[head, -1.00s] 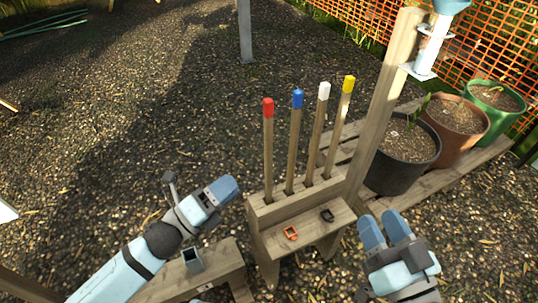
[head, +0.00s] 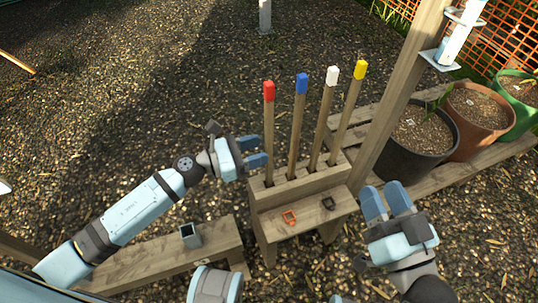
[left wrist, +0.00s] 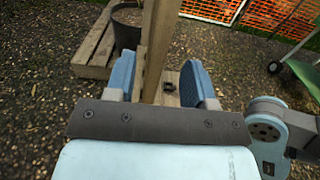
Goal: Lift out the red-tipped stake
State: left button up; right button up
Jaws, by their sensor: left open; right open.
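The red-tipped stake (head: 269,120) stands upright in a slot of the wooden rack (head: 315,180), leftmost in a row. My left gripper (head: 258,151) is open at its left side, fingertips close to the shaft below the red tip. In the left wrist view a wooden shaft (left wrist: 163,40) shows between the open fingers; its top is out of view, so I cannot tell there which one it is. My right gripper (head: 386,190) is open and empty, right of the rack's front.
Blue-tipped (head: 299,125), white-tipped (head: 325,120) and yellow-tipped (head: 348,115) stakes stand close to the right. An orange clip (head: 289,217) and a dark clip (head: 328,203) lie on the rack's step. A thick post (head: 400,95) and pots (head: 425,140) are further right.

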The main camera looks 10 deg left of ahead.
aim_at(266, 146)
pick_arm(q)
jog(key=shift+x, duration=2.75)
jog(key=shift+w+a+r, duration=0.1)
grip_shut()
jog(key=shift+r, duration=0.15)
